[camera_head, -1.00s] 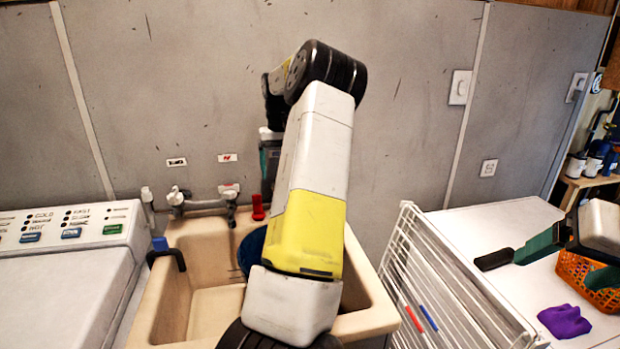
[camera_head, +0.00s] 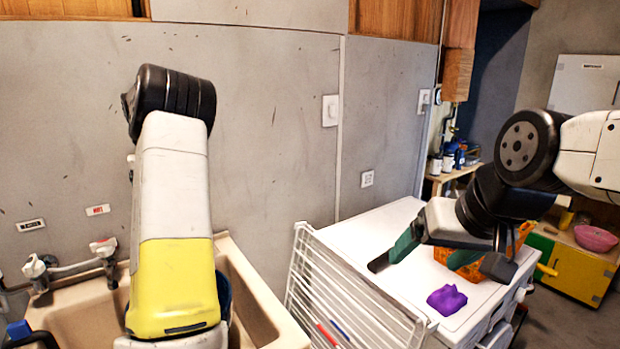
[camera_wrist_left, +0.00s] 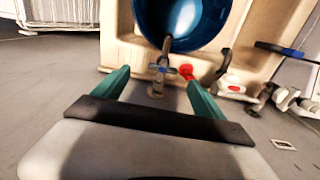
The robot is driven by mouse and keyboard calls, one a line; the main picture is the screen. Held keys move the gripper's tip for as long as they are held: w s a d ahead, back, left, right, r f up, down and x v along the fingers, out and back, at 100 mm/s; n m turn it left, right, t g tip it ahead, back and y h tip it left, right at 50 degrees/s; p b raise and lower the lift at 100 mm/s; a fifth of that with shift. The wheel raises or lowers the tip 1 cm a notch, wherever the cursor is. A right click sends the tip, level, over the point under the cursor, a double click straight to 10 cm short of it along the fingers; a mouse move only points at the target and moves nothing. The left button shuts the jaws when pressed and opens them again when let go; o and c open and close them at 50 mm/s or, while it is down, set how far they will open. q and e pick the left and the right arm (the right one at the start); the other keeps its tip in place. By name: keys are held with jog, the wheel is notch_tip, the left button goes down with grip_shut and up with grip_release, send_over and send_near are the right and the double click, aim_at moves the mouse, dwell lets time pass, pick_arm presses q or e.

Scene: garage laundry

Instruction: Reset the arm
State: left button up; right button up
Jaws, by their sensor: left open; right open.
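My left arm (camera_head: 175,210) rises in front of the sink in the head view, and its gripper is hidden there. My right gripper (camera_head: 422,264) shows at the right of the head view. It is open and empty, over the white machine top (camera_head: 385,230), with a purple cloth (camera_head: 447,300) below it in the picture.
The beige sink (camera_head: 262,295) is at lower left, with taps (camera_head: 70,268) at the wall. A white drying rack (camera_head: 325,285) stands between sink and machine. An orange basket (camera_head: 523,234) is partly hidden behind my right gripper. A yellow cabinet (camera_head: 575,268) stands farther right.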

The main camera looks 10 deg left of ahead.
pick_arm(q)
jog(key=s+d+r+m+t+h, duration=0.1)
jog(key=s+d+r, duration=0.1)
jog(key=s+d, duration=0.35)
jog(key=s+d+r+m+t+h, duration=0.1)
jog(key=s+d+r+m, duration=0.15)
jog(key=d, duration=0.65)
jog(key=s+d+r+m+t+h, duration=0.1)
jog(key=s+d+r+t, duration=0.15)
jog(key=s+d, duration=0.35)
jog(key=s+d+f+m+t+y, duration=0.1)
jog(key=s+d+m, duration=0.3)
jog(key=s+d, duration=0.7)
jog(key=shift+s+d+f, duration=0.3)
jog(key=shift+d+f, duration=0.25)
jog(key=shift+d, duration=0.15)
